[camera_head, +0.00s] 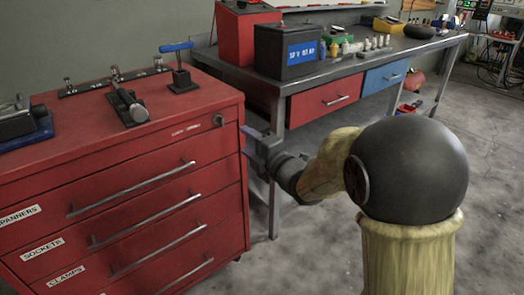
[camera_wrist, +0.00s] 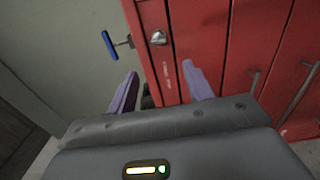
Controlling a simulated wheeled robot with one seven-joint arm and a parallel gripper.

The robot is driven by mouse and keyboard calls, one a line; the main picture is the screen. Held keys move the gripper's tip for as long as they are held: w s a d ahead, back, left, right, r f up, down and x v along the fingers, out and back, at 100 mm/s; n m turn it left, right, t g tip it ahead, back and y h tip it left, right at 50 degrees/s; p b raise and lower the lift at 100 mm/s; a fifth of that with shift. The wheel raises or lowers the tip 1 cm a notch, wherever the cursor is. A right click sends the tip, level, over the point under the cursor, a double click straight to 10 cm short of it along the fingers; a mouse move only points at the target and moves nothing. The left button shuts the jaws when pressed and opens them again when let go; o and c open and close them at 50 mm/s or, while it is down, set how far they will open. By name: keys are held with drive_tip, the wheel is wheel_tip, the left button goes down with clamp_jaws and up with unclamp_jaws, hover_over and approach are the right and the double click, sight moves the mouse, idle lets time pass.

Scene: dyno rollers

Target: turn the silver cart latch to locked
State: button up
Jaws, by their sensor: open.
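The silver latch (camera_head: 219,120) is a small knob on the front of the red cart (camera_head: 120,165), near its upper right corner. In the wrist view the latch (camera_wrist: 158,38) shows beyond the fingertips, roughly between their lines. Faint lettering beside it is too small to read, and I cannot tell the latch's setting. My gripper (camera_head: 250,143) is beside the cart's right front corner, apart from the latch. In the wrist view its two purple fingers (camera_wrist: 160,75) are spread with nothing held between them.
A blue-handled tool (camera_head: 176,46) stands on the cart top, with other metal tools beside it. Behind my gripper is a workbench (camera_head: 405,52) carrying a black battery (camera_head: 287,50). The cart's drawer handles (camera_head: 132,190) stick out below. Grey floor is open at the right.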

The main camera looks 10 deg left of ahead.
drive_tip(key=v, duration=0.5)
drive_tip(key=s+d+f+m+h, duration=0.1)
drive_tip(key=d+f+m+h, duration=0.4)
drive_tip(key=d+m, duration=0.25)
drive_tip(key=d+f+m+h, duration=0.5)
drive_tip(key=d+m+h, duration=0.15)
drive_tip(key=d, duration=0.25)
drive_tip(key=s+d+f+m+g+h, duration=0.1)
drive_tip(key=s+d+f+m+g, duration=0.15)
drive_tip(key=s+m, duration=0.3)
drive_tip(key=s+d+f+m+g+h+p, duration=0.1)
drive_tip(key=s+d+f+m+g, duration=0.1)
drive_tip(key=s+d+m+g, duration=0.3)
drive_tip(key=s+d+f+m+g, duration=0.2)
drive_tip(key=s+d+m, duration=0.15)
drive_tip(key=s, duration=0.35)
wheel_tip(320, 180, up, 36)
drive_tip(key=a+p, duration=0.1)
drive_tip(key=p, duration=3.5)
drive_tip(key=shift+w+r, duration=0.15)
drive_tip(key=shift+w, duration=0.2)
